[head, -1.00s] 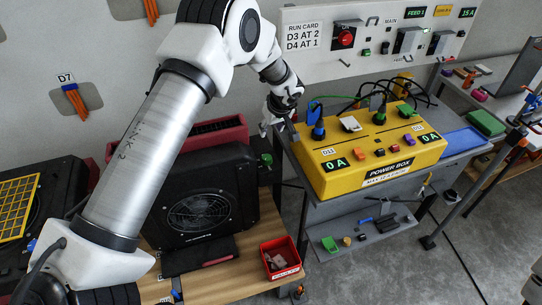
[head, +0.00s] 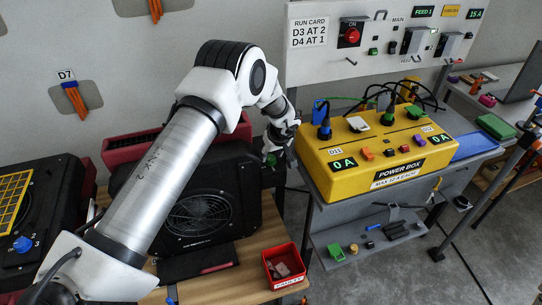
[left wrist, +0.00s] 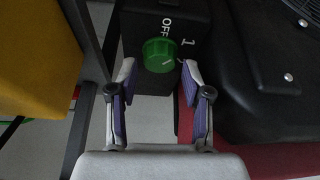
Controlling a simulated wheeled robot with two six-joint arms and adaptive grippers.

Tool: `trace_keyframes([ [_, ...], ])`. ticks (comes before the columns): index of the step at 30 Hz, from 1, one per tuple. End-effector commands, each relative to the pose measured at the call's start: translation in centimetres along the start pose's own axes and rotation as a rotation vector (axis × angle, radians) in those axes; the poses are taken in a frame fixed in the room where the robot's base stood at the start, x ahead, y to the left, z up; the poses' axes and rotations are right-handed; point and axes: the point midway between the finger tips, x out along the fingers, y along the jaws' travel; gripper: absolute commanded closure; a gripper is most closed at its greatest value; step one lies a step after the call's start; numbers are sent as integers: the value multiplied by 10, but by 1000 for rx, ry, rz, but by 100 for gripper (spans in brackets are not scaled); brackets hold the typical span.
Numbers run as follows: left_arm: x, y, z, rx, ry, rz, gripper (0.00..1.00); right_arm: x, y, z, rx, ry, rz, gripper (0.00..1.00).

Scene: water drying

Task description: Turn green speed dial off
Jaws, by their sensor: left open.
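The green speed dial (left wrist: 158,55) is a round ribbed knob on a dark housing, with OFF and 1 printed beside it in the left wrist view. A pale mark shows on its face. In the head view the dial (head: 270,159) is on the right end of the black blower (head: 200,212), partly covered by my gripper. My left gripper (head: 280,152) is open. In the left wrist view its fingertips lie on either side of the dial's lower edge; I cannot tell whether they touch it. My right gripper is not in view.
The yellow power box (head: 385,160) stands on a grey cart close to the right of the blower. A red bin (head: 284,266) sits on the wooden bench in front. Another black blower with a blue dial (head: 22,244) is at the left.

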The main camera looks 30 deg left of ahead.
Motion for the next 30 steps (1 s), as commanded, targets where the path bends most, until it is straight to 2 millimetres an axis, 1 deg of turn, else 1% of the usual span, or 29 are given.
trace_keyframes([
  [1,7,0,0,-1,0,-1,51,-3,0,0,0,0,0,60],
  [4,18,0,0,-1,0,0,51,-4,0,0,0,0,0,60],
  [11,21,0,0,0,1,1,51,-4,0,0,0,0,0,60],
  [12,21,0,0,-1,1,1,54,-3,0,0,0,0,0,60],
  [14,21,0,0,0,0,1,76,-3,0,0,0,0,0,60],
  [15,21,0,0,0,0,1,90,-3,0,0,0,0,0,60],
  [16,21,0,0,0,0,1,96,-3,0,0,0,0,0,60],
  [24,22,0,0,-9,0,-3,96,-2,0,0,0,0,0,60],
  [30,22,1,0,-62,1,-25,96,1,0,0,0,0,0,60],
])
